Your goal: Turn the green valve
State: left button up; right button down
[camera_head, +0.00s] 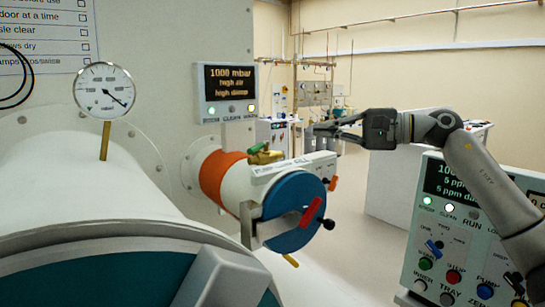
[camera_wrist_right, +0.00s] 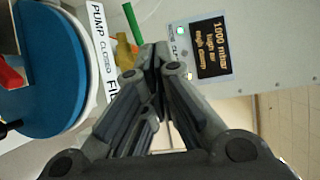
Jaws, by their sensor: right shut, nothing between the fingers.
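The green valve has a green lever (camera_head: 257,148) on a brass body (camera_head: 266,157), on top of the small white cylinder with the orange band. In the right wrist view the green lever (camera_wrist_right: 132,20) and brass body (camera_wrist_right: 124,53) are at the upper middle, partly hidden by my fingers. My right gripper (camera_head: 320,129) comes in from the right with fingers pointing left, above and right of the valve. It also shows in the right wrist view (camera_wrist_right: 152,62). Its fingers are shut and empty, apart from the lever in the head view. My left gripper is out of view.
A label plate (camera_head: 290,166) with PUMP, CLOSED and FILL lies beside the valve. A dial gauge (camera_head: 104,91), a display (camera_head: 227,93) and a control panel (camera_head: 463,235) stand around.

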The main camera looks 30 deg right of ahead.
jog(key=s+f+g, duration=0.1)
jog(key=f, duration=0.1)
jog(key=p, duration=0.9)
send_near(262, 147)
jog(key=shift+n+h, duration=0.3)
jog(key=shift+n, duration=0.1)
jog(key=x, duration=0.4)
jog(key=r+x, duration=0.1)
jog(key=x, duration=0.1)
jog(key=shift+s+a, duration=0.2)
jog(key=shift+a, duration=0.15)
jog(key=shift+w+a+f, duration=0.3)
jog(key=shift+w+a, duration=0.05)
jog(key=shift+w, duration=0.15)
jog(key=shift+d, duration=0.1)
